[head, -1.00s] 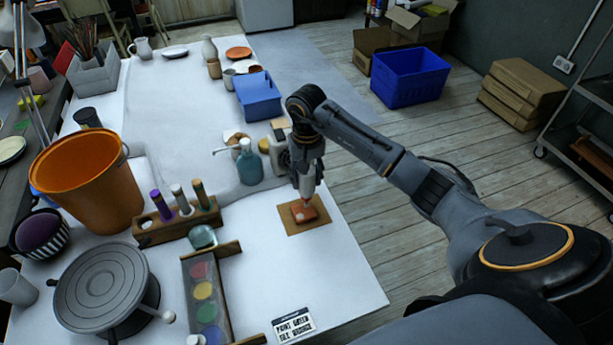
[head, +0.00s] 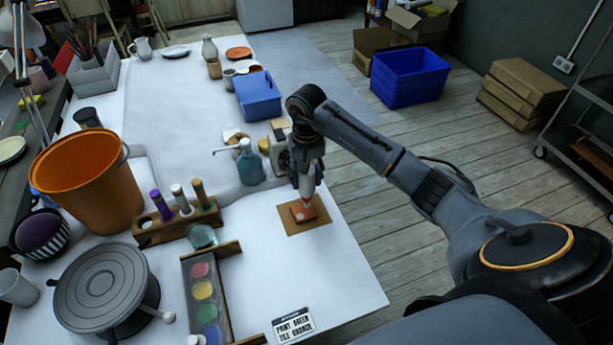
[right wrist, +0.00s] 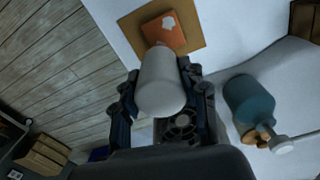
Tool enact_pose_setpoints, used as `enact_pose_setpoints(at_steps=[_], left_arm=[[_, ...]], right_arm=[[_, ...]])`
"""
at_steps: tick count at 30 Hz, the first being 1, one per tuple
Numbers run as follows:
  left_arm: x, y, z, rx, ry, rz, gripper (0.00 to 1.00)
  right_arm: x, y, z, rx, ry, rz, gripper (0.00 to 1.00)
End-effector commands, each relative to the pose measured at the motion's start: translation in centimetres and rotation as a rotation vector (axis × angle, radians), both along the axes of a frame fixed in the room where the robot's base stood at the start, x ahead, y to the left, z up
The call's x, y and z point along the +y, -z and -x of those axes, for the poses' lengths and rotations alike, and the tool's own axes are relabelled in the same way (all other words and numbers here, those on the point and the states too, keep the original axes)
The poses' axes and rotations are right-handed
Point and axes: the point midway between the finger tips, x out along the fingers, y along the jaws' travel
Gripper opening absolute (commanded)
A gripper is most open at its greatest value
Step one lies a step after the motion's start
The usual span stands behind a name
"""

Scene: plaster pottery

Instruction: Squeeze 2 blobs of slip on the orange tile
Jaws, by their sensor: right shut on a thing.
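The orange tile (head: 297,214) lies on a square brown board near the right edge of the white table. It also shows in the right wrist view (right wrist: 178,42), with one irregular whitish patch of slip (right wrist: 168,22) on it. My right gripper (head: 307,183) is shut on a white squeeze bottle (right wrist: 162,88) and holds it nozzle down over the tile. The nozzle tip is close to the tile; I cannot tell whether it touches. The bottle hides part of the tile in the right wrist view. My left gripper is not in view.
A brown board (head: 318,228) lies under the tile. A teal pump bottle (head: 249,165) and a blue bin (head: 258,97) stand behind. A wooden rack (head: 178,222), a paint tray (head: 204,300) and a sign (head: 294,326) are nearer. Bare table lies right of the paint tray.

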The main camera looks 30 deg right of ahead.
Motion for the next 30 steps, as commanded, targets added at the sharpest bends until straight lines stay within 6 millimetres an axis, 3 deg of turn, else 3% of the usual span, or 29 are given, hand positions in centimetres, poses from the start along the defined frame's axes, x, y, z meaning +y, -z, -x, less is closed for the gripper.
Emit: enact_pose_setpoints(at_steps=[7, 18, 30], left_arm=[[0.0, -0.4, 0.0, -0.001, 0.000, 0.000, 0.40], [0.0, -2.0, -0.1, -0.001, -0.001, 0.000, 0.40], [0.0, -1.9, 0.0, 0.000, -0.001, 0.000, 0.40]], right_arm=[[0.0, -0.7, 0.0, -0.002, -0.001, 0.000, 0.35], [-0.1, -4.0, 0.0, -0.001, 0.000, 0.000, 0.35], [0.0, -4.0, 0.0, 0.000, 0.000, 0.000, 0.35]])
